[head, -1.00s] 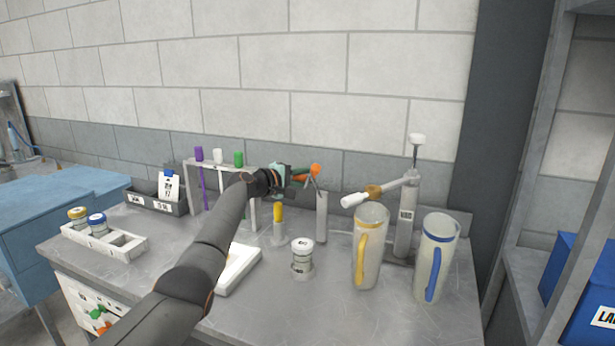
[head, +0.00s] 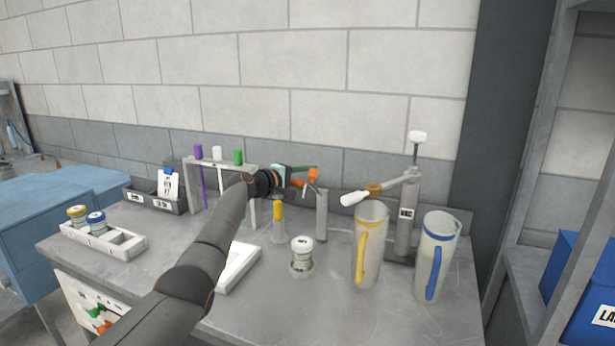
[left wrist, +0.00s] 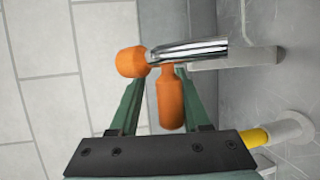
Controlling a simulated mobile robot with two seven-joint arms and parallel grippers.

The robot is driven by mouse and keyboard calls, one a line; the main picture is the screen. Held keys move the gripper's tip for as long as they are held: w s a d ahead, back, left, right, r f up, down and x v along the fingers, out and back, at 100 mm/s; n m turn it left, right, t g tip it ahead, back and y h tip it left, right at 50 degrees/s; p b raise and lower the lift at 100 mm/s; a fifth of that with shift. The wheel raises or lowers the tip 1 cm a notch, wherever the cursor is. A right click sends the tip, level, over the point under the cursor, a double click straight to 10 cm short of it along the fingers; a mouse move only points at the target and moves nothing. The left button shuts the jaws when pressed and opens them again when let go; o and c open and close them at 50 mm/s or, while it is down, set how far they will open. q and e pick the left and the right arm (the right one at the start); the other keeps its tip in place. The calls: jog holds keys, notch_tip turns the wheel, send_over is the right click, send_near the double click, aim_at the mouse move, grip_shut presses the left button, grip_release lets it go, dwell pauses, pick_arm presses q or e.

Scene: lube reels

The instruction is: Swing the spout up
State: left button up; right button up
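A short grey post (head: 321,215) stands on the bench with an orange-handled metal part on it. In the left wrist view the part is a chrome rod (left wrist: 188,50) with an orange knob (left wrist: 132,62) and an orange grip (left wrist: 171,100). My left gripper (head: 302,177) is at the top of the post. Its green fingers (left wrist: 163,75) stand apart on either side of the orange grip, with a gap on one side. A grey pump column (head: 406,215) has a side arm with a white end (head: 354,198) angled slightly down over a yellow-handled jug (head: 370,230).
A blue-handled jug (head: 437,257) stands at the right. A rack with coloured handles (head: 217,166) is behind my arm. A white-capped jar (head: 301,258) and a yellow-topped fitting (head: 278,212) stand near the post.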

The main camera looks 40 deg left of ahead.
pick_arm(q)
jog(key=shift+o, duration=0.3)
jog(key=shift+r, duration=0.25)
jog(key=shift+f, duration=0.1)
jog(key=shift+s, duration=0.1)
jog(key=shift+s+a+r+p, duration=0.15)
jog(key=shift+s+r+p, duration=0.3)
jog(key=shift+s+p, duration=0.45)
jog(key=shift+s+a+r+p, duration=0.2)
jog(key=shift+s+r+p, duration=0.3)
jog(key=shift+s+p, duration=0.35)
jog(key=shift+s+a+r+p, duration=0.15)
jog(key=shift+s+r+p, duration=0.3)
jog(key=shift+s+p, duration=0.45)
jog(key=r+v, duration=0.2)
jog(key=v, duration=0.6)
jog(key=shift+w+a, duration=0.15)
jog(key=shift+w, duration=0.05)
